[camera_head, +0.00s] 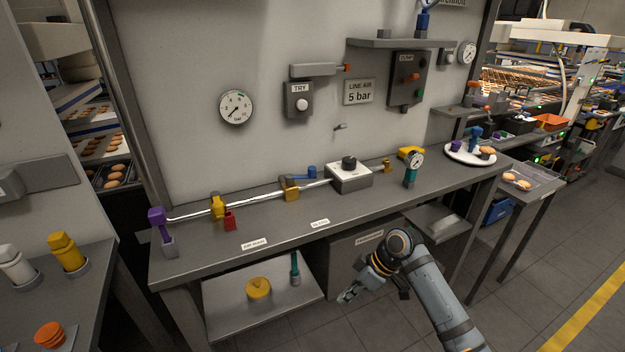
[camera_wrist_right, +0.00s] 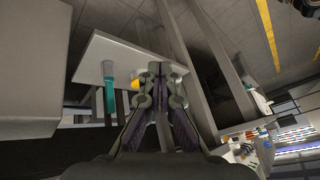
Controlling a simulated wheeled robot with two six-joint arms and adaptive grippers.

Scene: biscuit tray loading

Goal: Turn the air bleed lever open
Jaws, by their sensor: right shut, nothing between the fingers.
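A thin pale line runs along the bench (camera_head: 204,262) through two yellow fittings. The left yellow fitting (camera_head: 217,206) has a red lever (camera_head: 229,220) beside it, pointing down towards the front. The right yellow fitting (camera_head: 290,189) has a blue lever (camera_head: 301,174) lying sideways to the right. I cannot tell from the small labels which lever is the air bleed. My right gripper (camera_head: 347,294) is shut and empty, in front of the bench and below its top, apart from both levers. Its closed fingers (camera_wrist_right: 158,75) also show in the right wrist view. My left gripper is out of view.
The lower shelf (camera_head: 235,309) holds a yellow disc (camera_head: 258,288) and a teal cylinder (camera_head: 295,268).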

